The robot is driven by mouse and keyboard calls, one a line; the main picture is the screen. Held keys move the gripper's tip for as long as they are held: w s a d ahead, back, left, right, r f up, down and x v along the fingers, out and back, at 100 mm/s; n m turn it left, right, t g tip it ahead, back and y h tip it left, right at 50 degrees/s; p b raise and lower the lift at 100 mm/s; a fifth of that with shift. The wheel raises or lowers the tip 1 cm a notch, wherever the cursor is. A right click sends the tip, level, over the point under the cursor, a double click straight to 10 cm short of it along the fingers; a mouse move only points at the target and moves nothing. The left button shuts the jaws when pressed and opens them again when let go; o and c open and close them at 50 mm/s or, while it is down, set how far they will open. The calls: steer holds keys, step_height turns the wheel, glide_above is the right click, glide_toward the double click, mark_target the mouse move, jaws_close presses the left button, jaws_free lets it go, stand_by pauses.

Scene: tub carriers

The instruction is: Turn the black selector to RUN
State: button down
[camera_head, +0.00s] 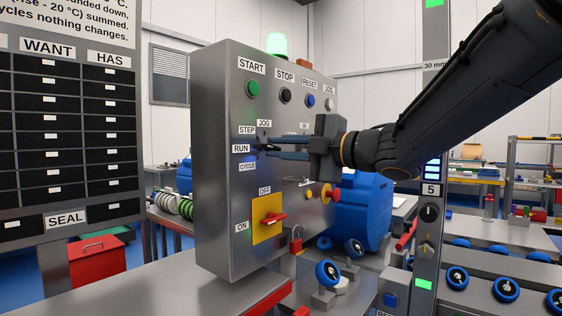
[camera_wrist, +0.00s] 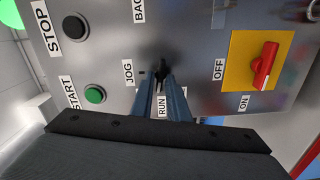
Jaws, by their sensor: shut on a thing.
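The black selector (camera_wrist: 161,67) is on the grey control panel (camera_head: 225,90). The labels JOG (camera_head: 264,124), STEP (camera_head: 246,130), RUN (camera_head: 240,149) and CYCLE (camera_head: 247,167) stand around it. My gripper (camera_head: 266,147) reaches in from the right and is shut on the selector. In the wrist view the two blue-grey fingers (camera_wrist: 162,84) meet the selector from either side, and the RUN label shows between them. The fingers cover most of the selector in the head view. I cannot tell exactly which label its pointer faces.
Green START (camera_head: 253,88) and black STOP (camera_head: 285,95) buttons sit above the selector. A red switch on a yellow plate (camera_head: 267,232) is below it, between OFF and ON. A red knob (camera_head: 334,195) sticks out at the panel's right edge, below my gripper.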

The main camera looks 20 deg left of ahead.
steer(key=shift+f+n+b, duration=0.15)
steer(key=shift+n+b, duration=0.7)
steer(key=shift+n, duration=0.05)
steer(key=c, duration=1.8)
jaws_free()
steer(key=shift+o, duration=0.2)
steer(key=v, duration=0.7)
steer(key=shift+s+d, duration=0.15)
steer(key=shift+d, duration=0.15)
